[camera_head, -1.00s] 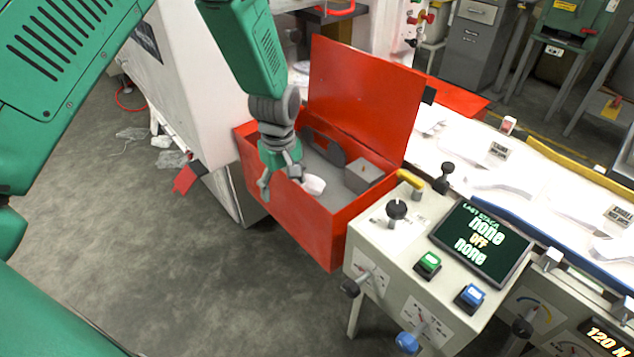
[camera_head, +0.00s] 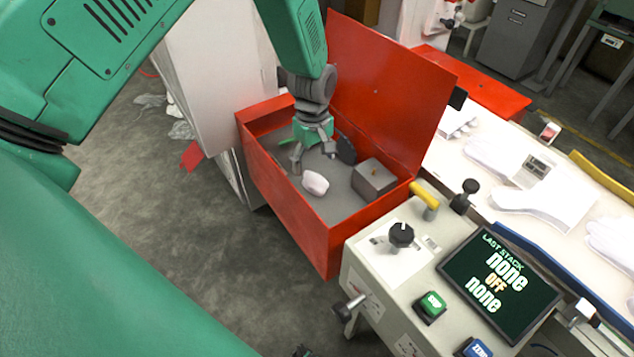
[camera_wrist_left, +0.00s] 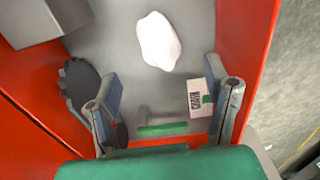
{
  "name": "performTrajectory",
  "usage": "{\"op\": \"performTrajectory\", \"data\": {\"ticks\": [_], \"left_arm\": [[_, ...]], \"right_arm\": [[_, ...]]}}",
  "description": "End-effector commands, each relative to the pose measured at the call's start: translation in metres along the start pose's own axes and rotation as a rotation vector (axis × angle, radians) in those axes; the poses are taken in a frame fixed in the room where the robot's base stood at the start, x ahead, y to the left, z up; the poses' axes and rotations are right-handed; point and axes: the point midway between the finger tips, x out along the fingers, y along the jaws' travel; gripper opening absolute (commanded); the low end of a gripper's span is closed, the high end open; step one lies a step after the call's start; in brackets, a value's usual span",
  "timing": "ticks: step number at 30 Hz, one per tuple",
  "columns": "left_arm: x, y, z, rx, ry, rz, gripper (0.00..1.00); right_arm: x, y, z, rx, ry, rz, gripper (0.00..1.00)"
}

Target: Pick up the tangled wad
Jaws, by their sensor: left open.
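A small pinkish-white lump, the tangled wad (camera_head: 315,183), lies on the grey floor of the open red box (camera_head: 290,215). It also shows in the left wrist view (camera_wrist_left: 158,41), beyond the fingertips and above the gap between them. My left gripper (camera_head: 312,155) is inside the box outline, just behind the wad in the head view. Its two fingers are spread and empty, and they show at either side in the left wrist view (camera_wrist_left: 165,95). The wad is fully visible and apart from the fingers. My right gripper is not in view.
A grey block (camera_head: 374,180) and a dark round-edged piece (camera_head: 346,150) are also in the box. The raised red lid (camera_head: 390,90) stands behind. A control console (camera_head: 400,265) with knobs and a screen is at the right. A small labelled card (camera_wrist_left: 197,97) shows near one finger.

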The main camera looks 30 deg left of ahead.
Motion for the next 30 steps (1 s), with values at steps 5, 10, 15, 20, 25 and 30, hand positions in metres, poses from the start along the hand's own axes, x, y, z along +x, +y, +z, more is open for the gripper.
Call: {"op": "performTrajectory", "data": {"ticks": [5, 10, 15, 20, 25, 30], "left_arm": [[0.023, 0.001, 0.001, 0.002, 0.001, -0.001, 0.7], [0.033, 0.0, 0.004, 0.001, 0.002, 0.0, 0.7], [0.06, -0.003, 0.012, 0.001, 0.001, -0.003, 0.7], [0.076, -0.002, 0.01, 0.002, 0.001, 0.0, 0.7], [0.078, -0.002, 0.01, 0.002, 0.001, 0.001, 0.7], [0.078, -0.002, 0.01, 0.001, 0.002, 0.0, 0.44]], "right_arm": [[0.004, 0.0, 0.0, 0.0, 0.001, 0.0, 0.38], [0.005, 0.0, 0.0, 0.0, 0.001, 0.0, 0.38], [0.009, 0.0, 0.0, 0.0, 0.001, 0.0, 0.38], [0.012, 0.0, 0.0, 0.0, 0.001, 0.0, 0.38], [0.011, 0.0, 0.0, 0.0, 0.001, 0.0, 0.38], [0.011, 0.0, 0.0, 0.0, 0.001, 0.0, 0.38]]}}
